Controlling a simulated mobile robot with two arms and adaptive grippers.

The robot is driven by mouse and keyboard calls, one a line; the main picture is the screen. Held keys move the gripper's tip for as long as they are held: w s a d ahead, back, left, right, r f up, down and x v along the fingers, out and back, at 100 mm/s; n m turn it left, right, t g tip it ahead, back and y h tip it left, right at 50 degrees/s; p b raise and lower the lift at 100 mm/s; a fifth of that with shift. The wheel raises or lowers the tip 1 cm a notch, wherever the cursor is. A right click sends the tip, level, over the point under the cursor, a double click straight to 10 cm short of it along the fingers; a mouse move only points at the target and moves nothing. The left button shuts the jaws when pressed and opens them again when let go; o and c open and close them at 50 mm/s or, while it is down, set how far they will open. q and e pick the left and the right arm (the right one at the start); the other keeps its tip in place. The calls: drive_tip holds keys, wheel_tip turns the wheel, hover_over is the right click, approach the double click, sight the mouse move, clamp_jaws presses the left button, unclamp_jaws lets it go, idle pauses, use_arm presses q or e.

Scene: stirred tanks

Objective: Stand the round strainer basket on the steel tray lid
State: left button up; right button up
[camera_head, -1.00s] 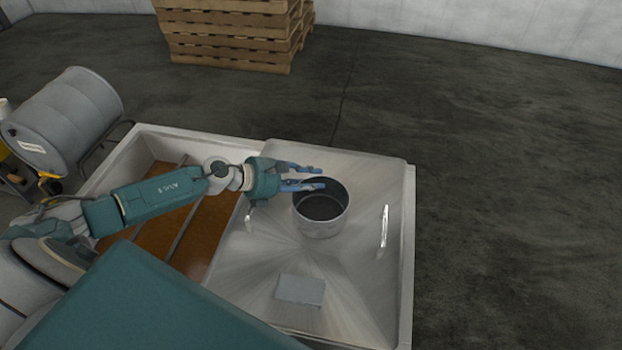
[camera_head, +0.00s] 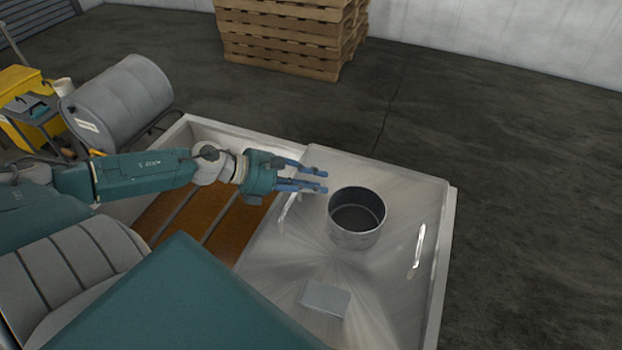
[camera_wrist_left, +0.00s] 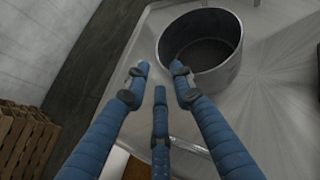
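The round strainer basket (camera_head: 356,234), a grey metal pot shape with a dark inside, stands upright on the steel tray lid (camera_head: 385,285). The lid is a shiny plate with two handles over the right part of a pale tank. My left gripper (camera_head: 324,182) is open and empty, up and left of the basket, apart from it. In the left wrist view the basket (camera_wrist_left: 228,66) is beyond the spread blue fingers (camera_wrist_left: 160,80), with nothing between them. My right gripper is not in view.
A grey block (camera_head: 323,299) lies on the lid's near part. The tank's open left part shows brown contents (camera_head: 178,213) and bars. A grey drum (camera_head: 118,100), a yellow cart (camera_head: 28,115) and stacked pallets (camera_head: 290,35) stand beyond. The floor at right is clear.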

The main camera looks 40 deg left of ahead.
use_arm(q)
drive_tip(key=shift+s+a+r, duration=0.25)
drive_tip(key=shift+s+r, duration=0.05)
drive_tip(key=shift+s, duration=0.1)
idle(0.3)
